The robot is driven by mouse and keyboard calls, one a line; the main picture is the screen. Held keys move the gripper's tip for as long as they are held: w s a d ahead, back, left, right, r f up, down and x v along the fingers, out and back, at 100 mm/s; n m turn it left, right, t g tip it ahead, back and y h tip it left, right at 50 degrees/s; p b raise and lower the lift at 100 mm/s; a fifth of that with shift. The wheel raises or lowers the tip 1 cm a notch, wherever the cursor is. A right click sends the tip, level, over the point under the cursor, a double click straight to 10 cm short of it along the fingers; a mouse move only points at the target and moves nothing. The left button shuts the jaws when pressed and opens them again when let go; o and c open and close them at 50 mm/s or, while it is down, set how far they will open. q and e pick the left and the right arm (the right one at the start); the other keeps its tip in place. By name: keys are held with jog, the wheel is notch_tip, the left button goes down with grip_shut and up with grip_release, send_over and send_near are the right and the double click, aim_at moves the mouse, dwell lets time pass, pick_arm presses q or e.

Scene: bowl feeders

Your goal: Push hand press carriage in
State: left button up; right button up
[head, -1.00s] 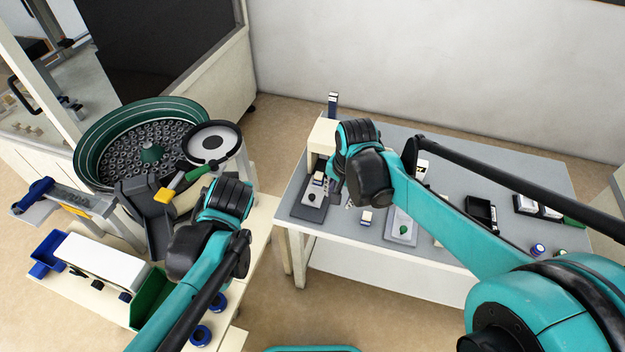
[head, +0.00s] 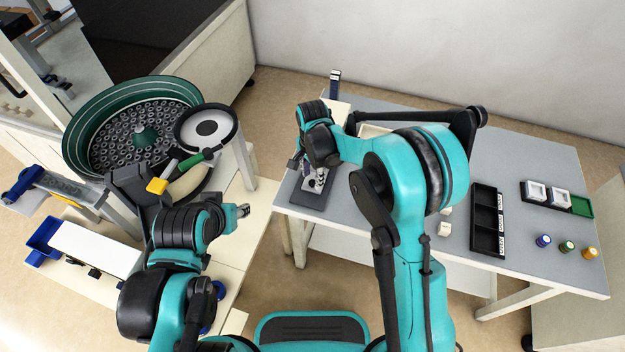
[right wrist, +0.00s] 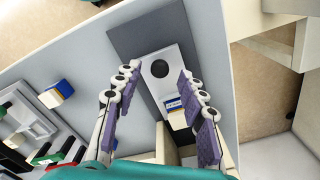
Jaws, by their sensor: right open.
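The hand press stands at the left end of the grey table, with a cream body (head: 337,112) and an upright dark lever (head: 334,80). Its dark base plate (head: 307,198) shows under my right gripper (head: 314,180). In the right wrist view the carriage (right wrist: 158,52) is a light grey plate with a round dark hole, lying on the dark base (right wrist: 124,42). A small block with a blue-and-white top (right wrist: 174,103) sits near it. My right gripper (right wrist: 158,78) is open above the carriage, one finger on each side. My left gripper (head: 243,210) is over the left bench; its jaws are unclear.
A black tray (head: 486,220), small colored spools (head: 566,246) and white square parts (head: 536,191) lie at the table's right. A loose cream-and-blue block (right wrist: 57,93) is on the table. The green bowl feeder (head: 90,105) stands at left.

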jog(key=shift+f, duration=0.7)
grip_shut()
jog(key=shift+w+d, duration=0.3)
jog(key=shift+w, duration=0.55)
jog(key=shift+w+d, duration=0.3)
jog(key=shift+w, duration=0.5)
grip_release()
notch_tip(320, 180, up, 12)
